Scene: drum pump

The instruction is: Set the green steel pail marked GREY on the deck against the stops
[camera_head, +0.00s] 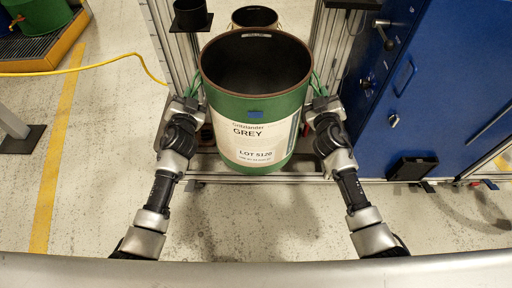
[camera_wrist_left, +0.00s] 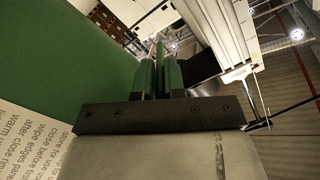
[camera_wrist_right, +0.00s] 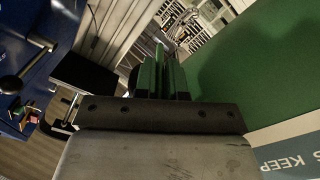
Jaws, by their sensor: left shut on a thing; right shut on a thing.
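The green steel pail marked GREY (camera_head: 272,160) is upright in the middle of the head view, open at the top, with a white label. My left gripper (camera_head: 194,92) is shut on green metal at its left side, and my right gripper (camera_head: 318,90) likewise at its right side. Green strips show between the fingers in the left wrist view (camera_wrist_left: 160,75) and the right wrist view (camera_wrist_right: 162,77). A metal frame rail (camera_head: 300,178) runs below the pail. The pail hides most of the deck, and I cannot tell stops or whether its base touches anything.
A smaller open container (camera_head: 255,16) stands behind the pail. A black cup on a plate (camera_head: 190,17) is at the back left. A blue cabinet (camera_head: 440,90) stands close on the right. A yellow hose (camera_head: 100,65) crosses at left. Floor in front is clear.

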